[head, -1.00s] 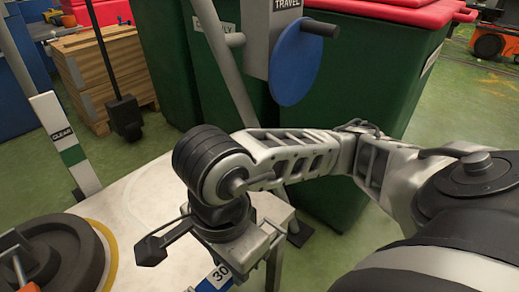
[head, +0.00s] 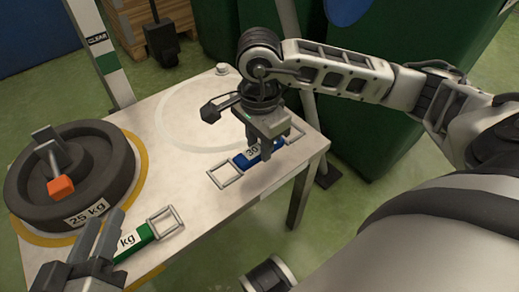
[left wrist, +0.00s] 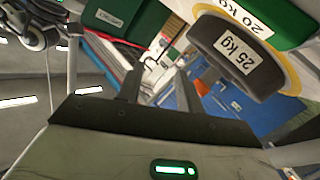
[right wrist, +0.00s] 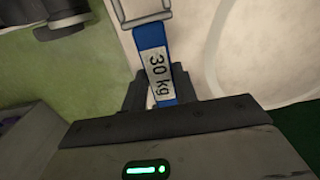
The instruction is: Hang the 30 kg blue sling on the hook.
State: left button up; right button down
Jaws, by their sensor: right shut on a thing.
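The blue sling (head: 240,161) has a white 30 kg label and metal loop ends. It is at the near right edge of the white table. My right gripper (head: 265,148) points down over it and is shut on its strap. The right wrist view shows the sling (right wrist: 152,62) between the fingers (right wrist: 158,92), one loop beyond them. I cannot tell whether the sling touches the table. My left gripper (head: 98,243) is empty, its fingers apart in the left wrist view (left wrist: 157,90). It is above the table's near left part. I cannot make out a hook.
A dark 25 kg weight (head: 115,180) with an orange-tipped handle stands on the table (head: 190,195) at the left. A green sling (head: 140,236) lies by my left gripper. A post marked CLEAR (head: 102,55) stands behind. Green bins (head: 400,30) stand at the back right.

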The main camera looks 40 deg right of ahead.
aim_at(259, 145)
jog(key=shift+w+d+f, duration=0.1)
jog(key=shift+w+f, duration=0.1)
jog(key=shift+f, duration=0.1)
notch_tip(259, 145, down, 3)
jog(key=shift+w+d+r+b, duration=0.1)
jog(key=shift+w+r+b, duration=0.1)
jog(key=shift+b, duration=0.65)
jog(key=shift+f, duration=0.3)
jog(key=shift+r, duration=0.1)
pick_arm(q)
jog(key=shift+d+r+t+h, duration=0.15)
jog(key=shift+r+t+h, duration=0.15)
jog(key=shift+r+h, duration=0.15)
jog(key=shift+w, duration=0.2)
pick_arm(e)
jog(key=shift+f, duration=0.2)
jog(key=c, duration=1.1)
grip_release()
pick_arm(q)
jog(key=shift+w+r, duration=0.15)
jog(key=shift+r, duration=0.2)
pick_arm(e)
jog(key=shift+r, duration=0.1)
